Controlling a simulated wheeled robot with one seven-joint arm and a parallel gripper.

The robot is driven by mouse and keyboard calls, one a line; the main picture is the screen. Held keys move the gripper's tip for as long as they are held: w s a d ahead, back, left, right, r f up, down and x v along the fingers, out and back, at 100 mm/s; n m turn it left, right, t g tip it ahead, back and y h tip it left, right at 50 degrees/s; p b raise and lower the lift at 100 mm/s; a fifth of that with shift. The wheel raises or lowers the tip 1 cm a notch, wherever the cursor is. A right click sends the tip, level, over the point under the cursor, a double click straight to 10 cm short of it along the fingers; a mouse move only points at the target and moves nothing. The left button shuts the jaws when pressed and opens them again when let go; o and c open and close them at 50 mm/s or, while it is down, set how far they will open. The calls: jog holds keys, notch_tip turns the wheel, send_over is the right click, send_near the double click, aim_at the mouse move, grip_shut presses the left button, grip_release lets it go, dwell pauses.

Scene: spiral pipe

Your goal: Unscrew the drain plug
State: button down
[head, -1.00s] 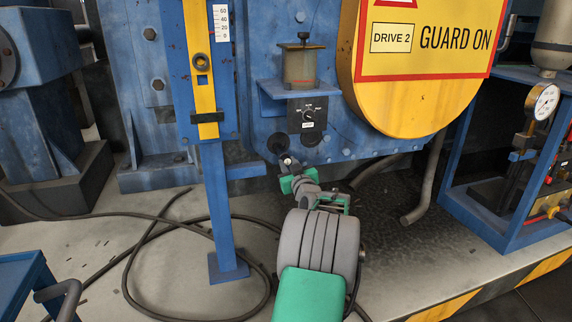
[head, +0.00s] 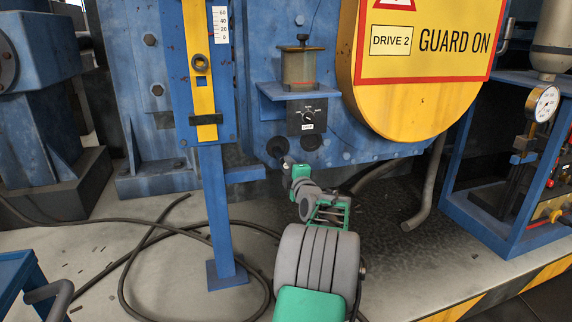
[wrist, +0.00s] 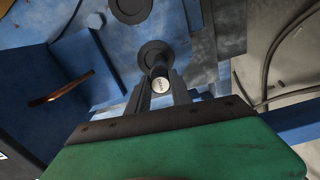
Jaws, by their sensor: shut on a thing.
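The drain plug (wrist: 161,84) shows in the wrist view as a small dark cylinder with a pale round end face. My gripper (wrist: 166,88) is shut on it, with a finger on each side. Behind the plug is a dark round disc (wrist: 155,54) on the blue machine wall. I cannot tell whether the plug still sits in its hole. In the head view my gripper (head: 287,162) is just in front of the left of two dark discs (head: 277,147), low on the machine. The plug is too small to make out there.
A second dark disc (head: 311,141) sits to the right, below a switch box (head: 307,116) and shelf (head: 285,90). A blue post (head: 218,215) stands at left, with black cable (head: 135,260) on the floor. A yellow guard (head: 410,105) hangs at right.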

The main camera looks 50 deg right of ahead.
jog(key=n, duration=0.6)
jog(key=shift+w+a+r+n, duration=0.1)
jog(key=shift+w+a+n, duration=0.2)
jog(key=n, duration=0.6)
jog(key=shift+r+n, duration=0.1)
jog(key=shift+n, duration=0.2)
jog(key=c, duration=1.4)
grip_release()
jog(key=shift+o, duration=0.2)
jog(key=shift+s+d, duration=0.1)
jog(key=shift+s, duration=0.05)
jog(key=m+p, duration=0.1)
jog(key=m, duration=0.9)
jog(key=m+p, duration=0.2)
jog(key=m, duration=0.8)
jog(key=d+m+p, duration=0.1)
jog(key=m+p, duration=0.1)
jog(key=m, duration=0.8)
jog(key=shift+s+f, duration=0.3)
